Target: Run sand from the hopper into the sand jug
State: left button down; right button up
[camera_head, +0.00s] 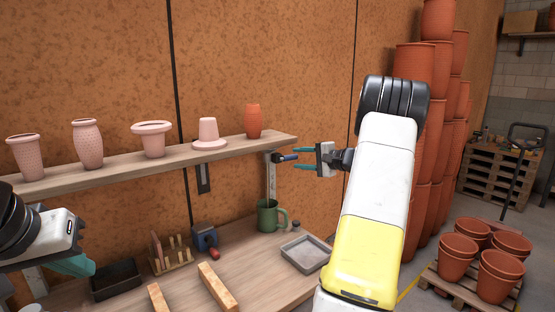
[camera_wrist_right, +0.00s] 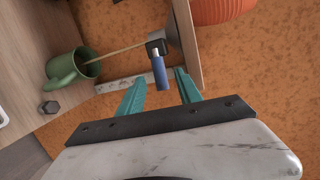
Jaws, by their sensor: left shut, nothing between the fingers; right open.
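The green sand jug (camera_head: 268,216) stands upright on the bench below the shelf; it also shows in the right wrist view (camera_wrist_right: 64,68). Above it, the hopper outlet has a dark valve (camera_wrist_right: 156,44) with a blue lever (camera_wrist_right: 160,73). A thin tan stream of sand (camera_wrist_right: 118,50) runs from the valve into the jug's mouth. The sand level inside is hidden. My right gripper (camera_head: 294,160) is open, its teal fingers either side of the lever with gaps showing. My left gripper (camera_head: 86,268) is shut and empty at lower left.
Pink and terracotta pots (camera_head: 152,140) stand on the shelf (camera_head: 120,168) above. The bench holds a grey tray (camera_head: 305,254), wooden bars (camera_head: 218,286), a blue-and-red tool (camera_head: 205,240), a small rack (camera_head: 172,258) and a black tray (camera_head: 116,280). Stacked pots (camera_head: 424,150) stand behind my right arm.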

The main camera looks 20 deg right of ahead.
jog(key=shift+c, duration=1.4)
jog(key=shift+s+r, duration=0.2)
jog(key=shift+r, duration=0.05)
jog(key=c, duration=0.4)
jog(key=s+r+h, duration=0.1)
jog(key=s+r+m, duration=0.1)
jog(key=s, duration=0.1)
jog(key=s+r+h, duration=0.1)
jog(key=shift+s+r+m+g+h, duration=0.2)
jog(key=shift+s+m+g+h, duration=0.1)
jog(key=shift+s, duration=0.1)
grip_shut()
jog(key=s+r+m+g+h, duration=0.1)
jog(key=s+r+m+h, duration=0.1)
jog(key=s+h, duration=0.35)
jog(key=shift+y, duration=0.85)
jog(key=x, duration=0.7)
jog(key=a+x, duration=0.1)
jog(key=x, duration=0.3)
jog(key=shift+w, duration=0.55)
